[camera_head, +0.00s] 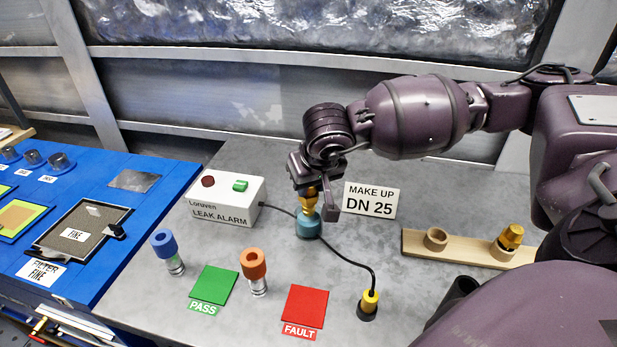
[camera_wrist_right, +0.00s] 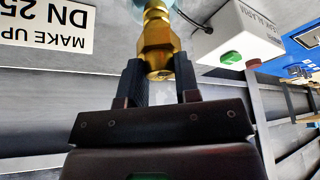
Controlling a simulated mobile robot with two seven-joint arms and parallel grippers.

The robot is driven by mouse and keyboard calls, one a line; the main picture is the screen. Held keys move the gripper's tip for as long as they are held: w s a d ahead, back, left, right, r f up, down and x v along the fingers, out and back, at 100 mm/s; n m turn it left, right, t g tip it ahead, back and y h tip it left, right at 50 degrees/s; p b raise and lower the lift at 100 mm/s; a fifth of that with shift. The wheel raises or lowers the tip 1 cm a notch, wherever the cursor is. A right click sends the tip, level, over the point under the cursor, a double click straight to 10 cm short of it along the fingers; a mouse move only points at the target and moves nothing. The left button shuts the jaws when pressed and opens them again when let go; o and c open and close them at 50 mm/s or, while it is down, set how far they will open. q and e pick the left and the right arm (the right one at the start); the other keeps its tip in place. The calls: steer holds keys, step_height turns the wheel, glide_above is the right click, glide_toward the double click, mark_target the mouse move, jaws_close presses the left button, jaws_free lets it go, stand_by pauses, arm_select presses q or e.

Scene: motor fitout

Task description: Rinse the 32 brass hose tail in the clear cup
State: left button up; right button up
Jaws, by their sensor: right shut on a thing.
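My right gripper (camera_head: 318,190) is shut on a brass fitting (camera_head: 308,198) over the grey bench. In the right wrist view the jaws (camera_wrist_right: 160,82) close on both sides of the brass fitting (camera_wrist_right: 158,38). Its size mark cannot be read. Its lower end meets a teal rounded piece (camera_head: 309,226) on the bench; whether it is in it or just on it I cannot tell. A second brass fitting (camera_head: 511,236) sits in the right of a wooden rack (camera_head: 470,249). No plainly clear open cup can be made out. My left gripper is not in view.
A white leak alarm box (camera_head: 228,199) has a black cable running to a brass-topped plug (camera_head: 369,302). A DN 25 sign (camera_head: 370,201) stands behind. Blue-topped (camera_head: 166,250) and orange-topped (camera_head: 255,270) pieces stand near the green PASS (camera_head: 213,285) and red FAULT (camera_head: 305,306) pads.

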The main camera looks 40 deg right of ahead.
mark_target(312, 194)
step_height(312, 194, down, 2)
steer(key=shift+b, duration=0.5)
steer(key=shift+f+b, duration=0.4)
steer(key=shift+f, duration=0.35)
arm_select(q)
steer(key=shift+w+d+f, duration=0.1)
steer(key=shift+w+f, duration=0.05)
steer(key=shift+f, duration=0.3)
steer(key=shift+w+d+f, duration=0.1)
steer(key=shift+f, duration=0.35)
arm_select(e)
steer(key=shift+f, duration=0.35)
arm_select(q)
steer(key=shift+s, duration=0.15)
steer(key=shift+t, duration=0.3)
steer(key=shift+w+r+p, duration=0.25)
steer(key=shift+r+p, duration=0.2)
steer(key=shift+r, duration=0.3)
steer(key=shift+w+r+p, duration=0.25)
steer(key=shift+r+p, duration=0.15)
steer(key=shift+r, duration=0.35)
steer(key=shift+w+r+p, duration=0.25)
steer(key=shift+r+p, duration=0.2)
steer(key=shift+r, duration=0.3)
arm_select(e)
steer(key=shift+r, duration=3.8)
